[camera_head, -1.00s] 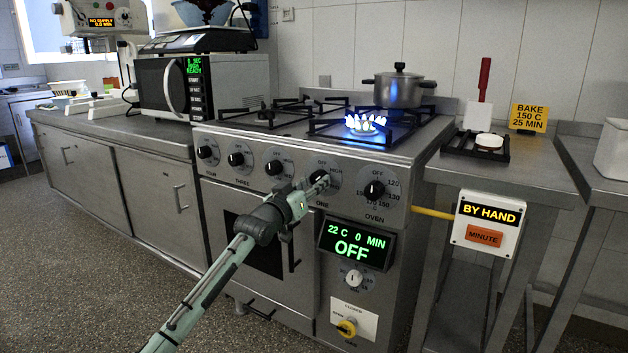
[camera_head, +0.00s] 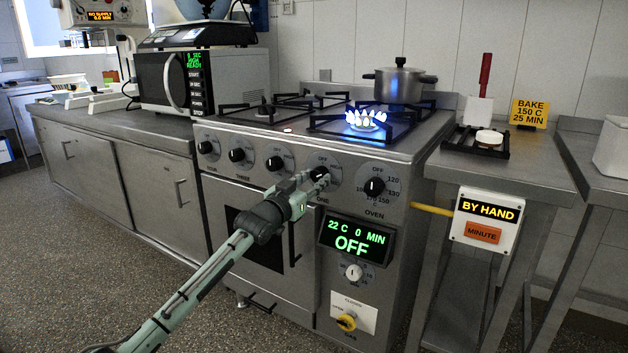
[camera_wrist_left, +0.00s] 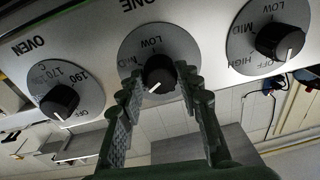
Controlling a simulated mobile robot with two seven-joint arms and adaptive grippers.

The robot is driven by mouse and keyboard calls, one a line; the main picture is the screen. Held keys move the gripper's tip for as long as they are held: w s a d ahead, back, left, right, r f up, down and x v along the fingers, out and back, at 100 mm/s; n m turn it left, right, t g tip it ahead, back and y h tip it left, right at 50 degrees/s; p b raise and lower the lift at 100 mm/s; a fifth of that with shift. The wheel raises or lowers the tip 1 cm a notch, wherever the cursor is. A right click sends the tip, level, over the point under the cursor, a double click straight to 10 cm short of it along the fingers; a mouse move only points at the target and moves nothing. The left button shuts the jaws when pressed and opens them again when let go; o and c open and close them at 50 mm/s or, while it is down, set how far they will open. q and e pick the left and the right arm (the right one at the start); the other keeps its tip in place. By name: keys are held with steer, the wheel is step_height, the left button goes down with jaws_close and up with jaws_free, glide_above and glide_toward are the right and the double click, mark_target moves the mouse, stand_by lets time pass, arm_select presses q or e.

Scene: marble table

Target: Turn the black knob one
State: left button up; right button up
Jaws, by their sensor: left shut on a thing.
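Black knob one (camera_head: 320,173) is on the stove's front panel above the "ONE" label, left of the oven knob (camera_head: 374,187). My left gripper (camera_head: 312,179) reaches it from the lower left and partly covers it. In the left wrist view, which looks upside down, the knob (camera_wrist_left: 158,72) sits between the two fingertips of my left gripper (camera_wrist_left: 160,80), shut on it. Its white pointer line shows at its lower side. My right gripper is not in view.
A blue flame (camera_head: 366,119) burns on the front right burner. A pot (camera_head: 398,85) stands on the burner behind. Several other black knobs line the panel to the left. The oven display (camera_head: 354,240) reads OFF. A "BY HAND" box (camera_head: 487,218) stands to the right.

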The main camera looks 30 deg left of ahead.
arm_select(q)
steer(key=o, duration=1.2)
steer(key=shift+c, duration=0.2)
steer(key=s, duration=1.2)
steer(key=shift+f, duration=0.35)
